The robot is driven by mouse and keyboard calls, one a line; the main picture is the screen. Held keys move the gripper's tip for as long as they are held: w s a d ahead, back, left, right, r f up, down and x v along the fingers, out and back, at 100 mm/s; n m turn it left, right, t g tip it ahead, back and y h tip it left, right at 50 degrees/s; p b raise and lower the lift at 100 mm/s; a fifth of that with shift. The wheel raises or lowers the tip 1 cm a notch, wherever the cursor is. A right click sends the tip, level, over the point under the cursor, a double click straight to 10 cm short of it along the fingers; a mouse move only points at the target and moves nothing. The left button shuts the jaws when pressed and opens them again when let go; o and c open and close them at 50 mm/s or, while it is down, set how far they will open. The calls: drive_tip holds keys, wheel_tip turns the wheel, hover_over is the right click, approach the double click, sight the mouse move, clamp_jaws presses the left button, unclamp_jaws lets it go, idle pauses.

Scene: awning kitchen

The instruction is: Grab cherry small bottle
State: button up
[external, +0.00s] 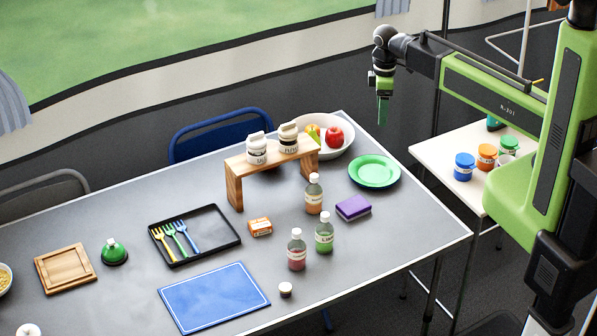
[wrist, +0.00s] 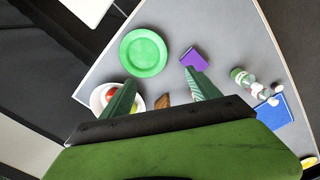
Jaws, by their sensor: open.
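The one with red contents, which looks like the cherry bottle (external: 297,254), is nearest the front. A green bottle (external: 324,236) stands close at its right, and an orange bottle (external: 314,197) stands behind. My gripper (external: 383,110) hangs above and beyond the table's back right side, pointing down, well away from the bottles. In the wrist view my gripper (wrist: 159,76) has its fingers apart with nothing between them. Bottles show there at the right, the green one (wrist: 239,76) clearest; the red contents cannot be made out.
A purple sponge (external: 353,207) and green plate (external: 374,171) lie right of the bottles. A wooden riser (external: 235,187) with two white jars stands behind, near a fruit bowl (external: 346,147). A small box (external: 260,227), black tray (external: 205,252) and blue board (external: 213,297) lie left.

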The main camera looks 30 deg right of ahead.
drive_tip(key=s+a+f+n+b, duration=0.15)
drive_tip(key=a+n, duration=0.25)
drive_tip(key=a, duration=1.1)
drive_tip(key=n+b, duration=0.2)
drive_tip(key=n, duration=0.3)
hover_over(296, 232)
wheel_tip(296, 232, down, 2)
wheel_tip(296, 232, down, 12)
drive_tip(key=b, duration=1.2)
drive_tip(key=shift+f, duration=0.25)
drive_tip(key=shift+r, duration=0.1)
drive_tip(key=f+b, duration=0.5)
drive_tip(key=shift+w+d+f, duration=0.15)
drive_tip(key=shift+d+f, duration=0.05)
drive_tip(key=shift+r, duration=0.2)
drive_tip(key=c, duration=1.5)
